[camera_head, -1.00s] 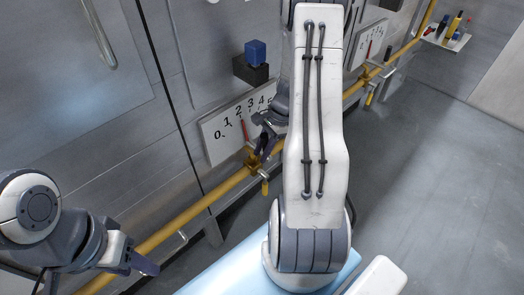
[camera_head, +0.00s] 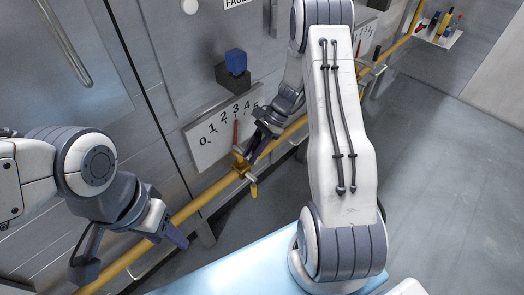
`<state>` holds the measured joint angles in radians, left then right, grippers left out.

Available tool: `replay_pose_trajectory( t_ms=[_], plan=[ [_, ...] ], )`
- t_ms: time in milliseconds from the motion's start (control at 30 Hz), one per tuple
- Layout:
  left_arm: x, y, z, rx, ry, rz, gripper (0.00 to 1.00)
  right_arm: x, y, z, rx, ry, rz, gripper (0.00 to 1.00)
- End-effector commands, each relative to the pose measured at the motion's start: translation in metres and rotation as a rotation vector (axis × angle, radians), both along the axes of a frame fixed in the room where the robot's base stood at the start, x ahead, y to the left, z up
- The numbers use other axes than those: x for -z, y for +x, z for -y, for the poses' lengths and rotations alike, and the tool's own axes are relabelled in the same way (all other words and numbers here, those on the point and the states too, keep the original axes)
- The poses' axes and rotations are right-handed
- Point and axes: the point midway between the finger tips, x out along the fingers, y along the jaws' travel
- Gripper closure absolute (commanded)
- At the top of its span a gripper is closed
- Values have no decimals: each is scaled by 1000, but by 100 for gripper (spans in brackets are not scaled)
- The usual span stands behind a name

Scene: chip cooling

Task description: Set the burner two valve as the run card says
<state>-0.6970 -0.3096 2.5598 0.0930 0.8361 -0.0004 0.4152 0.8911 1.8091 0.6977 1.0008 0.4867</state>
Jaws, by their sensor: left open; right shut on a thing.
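A white dial plate (camera_head: 206,158) with black numbers rising from 0 is on the grey wall. Its red pointer (camera_head: 236,131) stands nearly upright, with its tip just below the 3. Below it, a brass-yellow valve (camera_head: 240,163) sits on the yellow pipe, with a yellow tab (camera_head: 253,189) hanging down. My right gripper (camera_head: 252,155) is at this valve, shut on its handle; the grip is mostly hidden. My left gripper (camera_head: 130,251) is open and empty at lower left, in front of the pipe. I see no run card that I can read.
A yellow pipe (camera_head: 190,211) runs along the wall. A blue block on a dark box (camera_head: 233,74) is above the dial. A second dial (camera_head: 366,36) is farther along, partly hidden by my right arm. A shelf (camera_head: 438,37) holds tools. Floor at right is clear.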

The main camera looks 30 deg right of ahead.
Motion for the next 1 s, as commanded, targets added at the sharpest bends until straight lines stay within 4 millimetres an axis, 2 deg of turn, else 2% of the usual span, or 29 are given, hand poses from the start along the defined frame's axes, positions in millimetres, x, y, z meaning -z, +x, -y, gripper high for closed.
replay_pose_trajectory(
  t_ms=[167,200,267,667,1000],
  plan=[
    [0,0,0,0,0,0,50,-1,1,1,3,-2,3,100],
    [0,0,0,0,0,0,50,-1,1,1,1,-2,3,62],
    [0,0,0,0,0,0,50,-1,1,0,1,-2,3,41],
    [0,0,0,0,0,0,50,-5,1,4,2,-1,2,41],
    [-1,0,0,0,0,0,50,-52,8,44,3,-2,6,41]
  ],
)
